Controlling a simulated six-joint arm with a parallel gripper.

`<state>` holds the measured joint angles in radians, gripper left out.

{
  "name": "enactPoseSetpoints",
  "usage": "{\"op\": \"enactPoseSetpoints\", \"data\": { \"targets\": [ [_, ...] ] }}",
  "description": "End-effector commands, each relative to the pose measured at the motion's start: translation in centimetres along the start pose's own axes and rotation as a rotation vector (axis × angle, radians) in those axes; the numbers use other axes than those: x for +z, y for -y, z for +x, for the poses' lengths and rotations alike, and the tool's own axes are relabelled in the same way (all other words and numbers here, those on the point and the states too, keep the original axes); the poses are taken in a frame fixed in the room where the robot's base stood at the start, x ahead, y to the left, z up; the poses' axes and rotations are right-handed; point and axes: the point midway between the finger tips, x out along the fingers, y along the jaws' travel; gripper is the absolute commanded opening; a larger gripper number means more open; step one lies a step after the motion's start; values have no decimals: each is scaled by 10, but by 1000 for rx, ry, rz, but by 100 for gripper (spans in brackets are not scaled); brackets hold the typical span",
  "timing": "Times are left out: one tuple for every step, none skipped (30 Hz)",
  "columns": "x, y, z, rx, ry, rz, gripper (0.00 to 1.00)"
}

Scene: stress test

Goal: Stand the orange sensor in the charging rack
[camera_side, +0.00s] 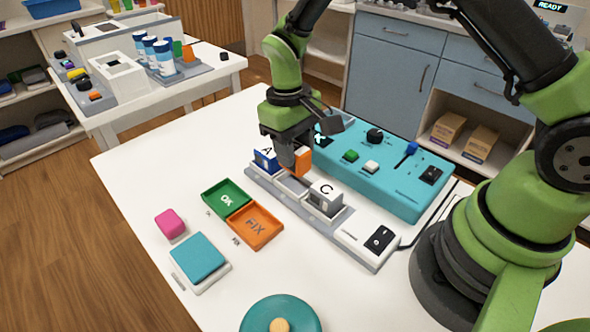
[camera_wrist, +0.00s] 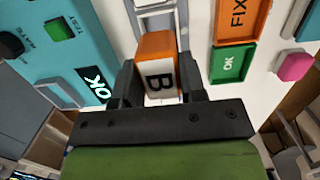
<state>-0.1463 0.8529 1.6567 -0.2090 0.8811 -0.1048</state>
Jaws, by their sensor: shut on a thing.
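The orange sensor (camera_side: 303,158) is held in my gripper (camera_side: 293,166), over the middle of the charging rack (camera_side: 262,188). The rack is a long grey and white strip. A blue sensor marked A (camera_side: 265,160) stands in its far slot and a white sensor marked C (camera_side: 326,197) in its near slot. The fingers partly hide the orange sensor's lower end, so I cannot tell whether it touches the middle slot.
A teal panel (camera_side: 385,185) with buttons and a lever lies right behind the rack. A green OK tray (camera_side: 212,203) and an orange FIX tray (camera_side: 268,238) lie left of it. A pink block (camera_side: 170,223) and a teal pad (camera_side: 197,256) lie further left. The left table corner is clear.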

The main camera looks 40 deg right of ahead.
Motion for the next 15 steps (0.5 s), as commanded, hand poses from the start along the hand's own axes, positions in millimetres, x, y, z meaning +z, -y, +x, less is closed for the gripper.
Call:
{"op": "enactPoseSetpoints", "data": {
  "targets": [
    [-1,0,5,0,1,0,12],
    [-1,0,7,0,1,1,12],
    [-1,0,12,0,2,1,12],
    [-2,0,16,0,2,1,12],
    [-2,0,20,1,3,1,12],
    [-3,0,27,1,3,1,12],
    [-4,0,32,0,3,1,12],
    [-4,0,36,0,2,0,12],
    [-5,0,41,0,2,1,12],
    [-6,0,44,0,1,0,12],
    [-6,0,46,0,0,0,12],
    [-6,0,48,0,-1,1,12],
    [-6,0,49,0,-1,1,12],
    [-6,0,49,0,-2,1,12],
    [-6,0,48,0,-2,1,12]
  ]
}}
